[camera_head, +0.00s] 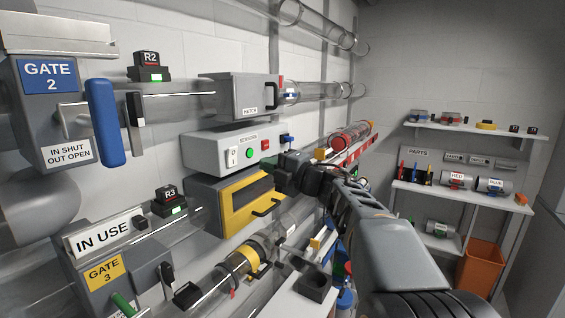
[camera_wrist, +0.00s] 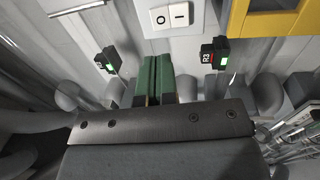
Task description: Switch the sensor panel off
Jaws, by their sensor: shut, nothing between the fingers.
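The sensor panel (camera_head: 205,153) is a pale box labelled SENSORS on the wall, between a grey hatch box and a yellow-fronted box. Its front carries a white rocker switch (camera_head: 232,156), a green round light or button (camera_head: 250,154) and a red one (camera_head: 265,143). In the wrist view the rocker (camera_wrist: 172,16) shows O on the left and I on the right; which side is pressed I cannot tell. My gripper (camera_head: 272,170) is shut and empty, in front of the panel's lower right. In the wrist view its green fingers (camera_wrist: 154,72) lie together below the rocker, apart from it.
The yellow-fronted box (camera_head: 232,203) with a black handle is just below the panel. The hatch box (camera_head: 245,97) is above it. A red-ended tube (camera_head: 350,135) lies right of my gripper. Shelves (camera_head: 460,200) and an orange bin (camera_head: 480,268) stand far right.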

